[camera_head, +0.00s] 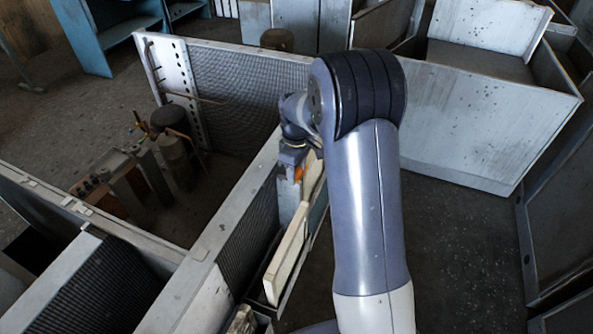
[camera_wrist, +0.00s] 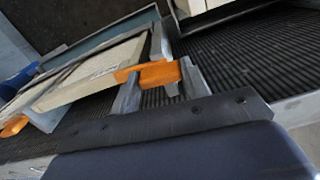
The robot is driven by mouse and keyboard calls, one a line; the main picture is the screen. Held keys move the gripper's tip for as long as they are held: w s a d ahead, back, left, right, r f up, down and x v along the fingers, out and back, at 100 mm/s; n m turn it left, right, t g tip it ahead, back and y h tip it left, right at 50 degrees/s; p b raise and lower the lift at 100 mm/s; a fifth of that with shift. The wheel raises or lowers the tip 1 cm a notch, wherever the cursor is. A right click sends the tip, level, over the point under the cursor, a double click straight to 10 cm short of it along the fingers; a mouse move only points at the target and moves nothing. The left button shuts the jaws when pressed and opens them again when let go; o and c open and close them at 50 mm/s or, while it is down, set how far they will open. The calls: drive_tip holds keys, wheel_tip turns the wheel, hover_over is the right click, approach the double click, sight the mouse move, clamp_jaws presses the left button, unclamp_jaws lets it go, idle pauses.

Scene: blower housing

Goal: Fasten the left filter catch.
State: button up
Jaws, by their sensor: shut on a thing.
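An orange catch (camera_wrist: 158,74) lies between the two fingers of my gripper (camera_wrist: 160,86) in the wrist view, at the end of a cream filter panel (camera_wrist: 92,80). My gripper is shut on this catch. In the head view my gripper (camera_head: 292,160) is at the side of the open housing, and a bit of the orange catch (camera_head: 299,173) shows just below it. The cream filter panel (camera_head: 288,255) stands on edge there. A second orange catch (camera_wrist: 14,126) shows at the left edge of the wrist view. Whether the held catch is fastened I cannot tell.
The grey housing wall (camera_head: 190,285) with dark ribbed lining runs close beside my gripper. A compressor and pipes (camera_head: 172,140) stand inside the housing. A large pale metal box (camera_head: 480,125) stands to the right. Dark floor (camera_head: 450,270) at the lower right is free.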

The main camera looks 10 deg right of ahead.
drive_tip(key=shift+n, duration=0.6)
drive_tip(key=o, duration=1)
drive_tip(key=shift+r, duration=0.1)
wheel_tip(320, 180, up, 11)
drive_tip(key=shift+f+b, duration=0.15)
drive_tip(key=shift+b, duration=0.25)
